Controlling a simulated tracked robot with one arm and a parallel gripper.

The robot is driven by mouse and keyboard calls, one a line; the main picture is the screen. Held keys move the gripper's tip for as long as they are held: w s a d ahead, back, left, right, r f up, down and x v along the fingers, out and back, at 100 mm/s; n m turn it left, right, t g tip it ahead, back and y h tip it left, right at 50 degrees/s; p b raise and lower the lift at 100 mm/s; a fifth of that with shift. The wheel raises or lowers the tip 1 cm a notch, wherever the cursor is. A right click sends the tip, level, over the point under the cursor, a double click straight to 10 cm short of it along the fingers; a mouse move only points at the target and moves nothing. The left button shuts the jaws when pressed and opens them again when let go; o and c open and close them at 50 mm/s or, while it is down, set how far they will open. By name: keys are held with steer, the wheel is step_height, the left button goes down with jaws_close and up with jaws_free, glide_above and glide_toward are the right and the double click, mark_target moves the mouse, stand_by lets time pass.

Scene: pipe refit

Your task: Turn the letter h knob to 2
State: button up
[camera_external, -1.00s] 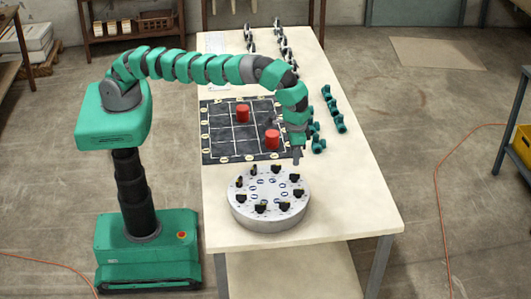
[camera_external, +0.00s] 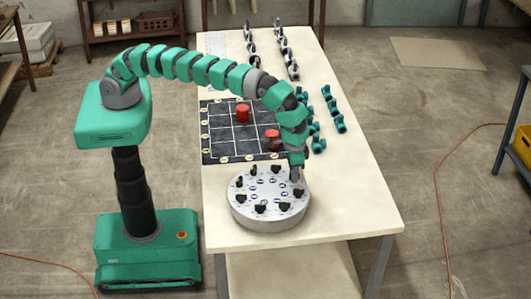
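A round grey knob panel (camera_external: 268,218) stands on the near part of the table. Several black knobs, such as the front one (camera_external: 260,208), ring its top, with small round labels inside the ring. The letters and numbers are too small to read, so I cannot tell which knob is h. My gripper (camera_external: 295,177) points down at the panel's back right edge, at or just above a knob there. It covers most of that knob. Whether the fingers are open or touch the knob cannot be seen.
A black grid board (camera_external: 222,148) with red cylinders (camera_external: 242,113) lies behind the panel. Teal pipe pieces (camera_external: 335,108) lie right of it, and grey pieces (camera_external: 290,60) farther back. The table's (camera_external: 355,205) right front area is clear.

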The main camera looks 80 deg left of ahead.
jaws_close()
steer(key=shift+m, duration=0.3)
steer(key=m+b, duration=0.1)
steer(key=m, duration=0.4)
steer(key=shift+a, duration=0.1)
steer(key=m, duration=0.5)
steer(key=shift+w+m, duration=0.1)
steer(key=shift+m, duration=0.2)
steer(key=m, duration=0.6)
steer(key=shift+w+a, duration=0.1)
steer(key=shift+w, duration=0.05)
steer(key=m+p, duration=0.1)
steer(key=m, duration=0.5)
steer(key=shift+w+r, duration=0.1)
steer(key=shift+m, duration=0.4)
